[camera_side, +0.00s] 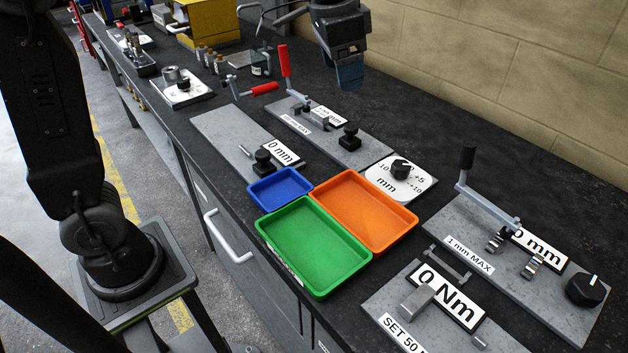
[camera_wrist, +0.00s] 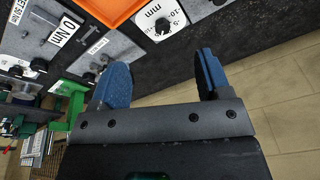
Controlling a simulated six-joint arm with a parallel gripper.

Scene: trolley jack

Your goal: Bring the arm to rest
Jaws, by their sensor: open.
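My gripper (camera_side: 350,76) hangs above the back of the dark bench, near the block wall, with blue fingers pointing down in the side view. In the wrist view my gripper (camera_wrist: 158,80) shows its two blue fingers spread apart with nothing between them. It is clear of the bench fixtures. The plate with the red-handled clamp (camera_side: 335,140) lies below it and a little to the left. The rest of my arm is partly out of the side view.
Blue (camera_side: 280,188), green (camera_side: 314,246) and orange (camera_side: 365,210) trays sit together mid-bench. A white mm dial (camera_side: 400,180) is beside them. Fixture plates with a crank (camera_side: 490,200) and a 0 Nm label (camera_side: 446,295) lie at front right. The wall (camera_side: 520,80) closes the back.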

